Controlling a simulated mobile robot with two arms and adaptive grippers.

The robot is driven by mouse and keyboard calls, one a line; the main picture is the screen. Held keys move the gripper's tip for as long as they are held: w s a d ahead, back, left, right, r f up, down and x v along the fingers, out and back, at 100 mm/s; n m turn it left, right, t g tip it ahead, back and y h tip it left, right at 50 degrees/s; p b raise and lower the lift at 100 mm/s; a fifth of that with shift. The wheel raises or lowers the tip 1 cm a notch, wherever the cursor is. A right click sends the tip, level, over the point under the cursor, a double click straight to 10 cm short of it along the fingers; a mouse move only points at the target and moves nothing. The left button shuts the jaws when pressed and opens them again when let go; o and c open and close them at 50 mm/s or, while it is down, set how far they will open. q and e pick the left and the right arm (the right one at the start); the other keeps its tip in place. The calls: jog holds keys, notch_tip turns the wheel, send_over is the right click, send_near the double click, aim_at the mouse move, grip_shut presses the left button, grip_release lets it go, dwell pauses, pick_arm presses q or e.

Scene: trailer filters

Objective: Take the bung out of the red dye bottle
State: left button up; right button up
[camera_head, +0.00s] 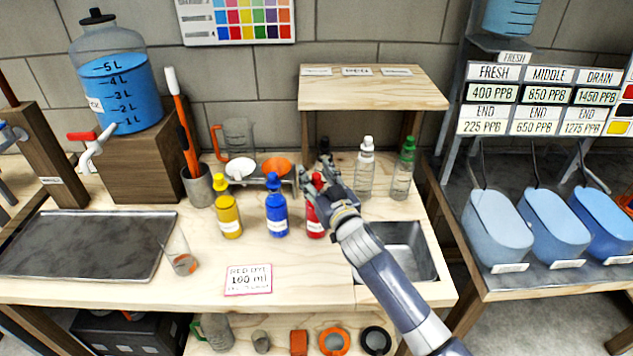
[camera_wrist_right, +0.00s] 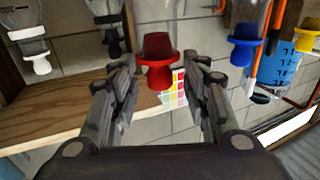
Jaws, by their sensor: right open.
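The red dye bottle (camera_head: 314,222) stands upright on the bench, at the right of the blue and yellow bottles, partly hidden by my right gripper. Its red bung (camera_wrist_right: 158,60) is in the bottle's neck; the right wrist view shows it upside down. My right gripper (camera_head: 318,182) is at the top of the red bottle. In the wrist view the open gripper (camera_wrist_right: 156,82) has one finger on each side of the bung, with gaps visible on both sides. My left gripper is not in view.
The blue bottle (camera_head: 277,215) and yellow bottle (camera_head: 228,215) stand close by at left. Clear bottles with a white bung (camera_head: 364,178) and a green bung (camera_head: 403,178) stand behind at right. A metal basin (camera_head: 408,250) lies under my right arm. The front bench is mostly clear.

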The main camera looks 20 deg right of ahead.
jog(key=c, duration=0.9)
